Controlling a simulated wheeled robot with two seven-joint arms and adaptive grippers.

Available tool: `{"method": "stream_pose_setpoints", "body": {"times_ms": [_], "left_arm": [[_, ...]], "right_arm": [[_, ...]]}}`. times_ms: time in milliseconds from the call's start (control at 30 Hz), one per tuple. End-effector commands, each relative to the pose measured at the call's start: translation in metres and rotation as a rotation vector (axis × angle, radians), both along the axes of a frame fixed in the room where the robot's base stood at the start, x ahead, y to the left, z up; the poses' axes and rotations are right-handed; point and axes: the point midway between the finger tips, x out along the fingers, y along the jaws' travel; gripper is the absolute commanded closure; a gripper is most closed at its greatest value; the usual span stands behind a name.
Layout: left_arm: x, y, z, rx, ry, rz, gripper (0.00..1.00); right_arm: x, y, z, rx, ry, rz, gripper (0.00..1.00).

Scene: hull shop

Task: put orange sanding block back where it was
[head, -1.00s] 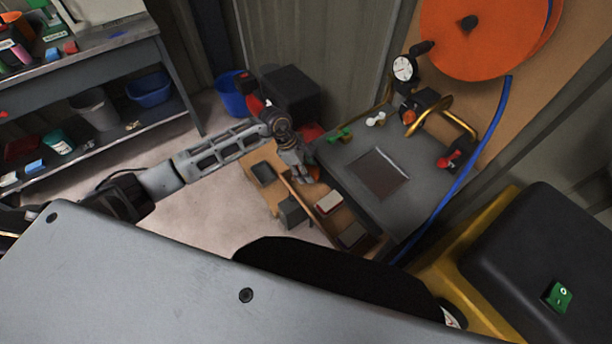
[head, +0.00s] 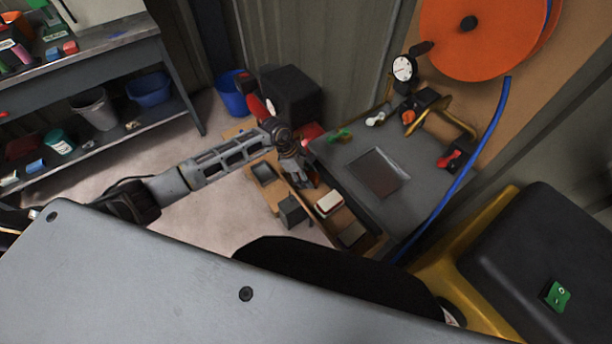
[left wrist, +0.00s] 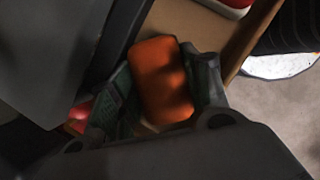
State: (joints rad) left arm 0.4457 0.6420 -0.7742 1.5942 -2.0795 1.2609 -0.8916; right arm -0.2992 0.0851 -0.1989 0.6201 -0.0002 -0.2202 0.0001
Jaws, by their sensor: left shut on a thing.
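My left gripper (head: 303,180) reaches in from the left, over the wooden tray (head: 377,246) beside the grey table. In the left wrist view the orange sanding block (left wrist: 162,82) sits between the two fingers of my left gripper (left wrist: 163,92), which are shut on it. The wooden surface (left wrist: 212,32) shows beyond the block there. Whether the block touches the wood I cannot tell. In the head view the gripper mostly hides the block. A pale-topped block (head: 328,203) and a dark block (head: 351,234) lie in the tray. My right gripper is out of view.
The grey table (head: 338,155) with a dark plate (head: 377,172) stands right of the tray. A grey box (head: 291,211) is at the tray's left. A blue bucket (head: 233,95) and black box (head: 291,93) stand behind. A blue hose (head: 462,165) hangs at the right.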

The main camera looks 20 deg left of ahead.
Motion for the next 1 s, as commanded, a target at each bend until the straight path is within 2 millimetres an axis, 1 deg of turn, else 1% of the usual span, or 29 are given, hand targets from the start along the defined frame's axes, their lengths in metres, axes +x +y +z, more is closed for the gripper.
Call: {"method": "stream_pose_setpoints", "body": {"times_ms": [167,200,333,800,900,1000], "left_arm": [[0.0,0.0,-0.003,0.0,-0.001,0.0,0.81],[0.0,0.0,-0.003,0.0,0.0,0.0,0.49],[0.0,0.0,-0.002,0.0,0.0,0.0,0.32],[0.0,0.0,-0.001,0.0,0.0,0.0,0.31],[0.0,0.0,0.001,0.0,0.001,0.0,0.31],[0.0,0.004,0.007,0.002,-0.002,0.001,0.31]], "right_arm": [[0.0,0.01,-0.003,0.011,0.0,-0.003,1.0],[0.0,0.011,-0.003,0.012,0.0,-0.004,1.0],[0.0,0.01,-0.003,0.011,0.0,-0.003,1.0],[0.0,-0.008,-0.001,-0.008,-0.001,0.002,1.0],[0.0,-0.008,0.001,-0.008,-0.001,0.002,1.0],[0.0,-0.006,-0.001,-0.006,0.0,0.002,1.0]]}}
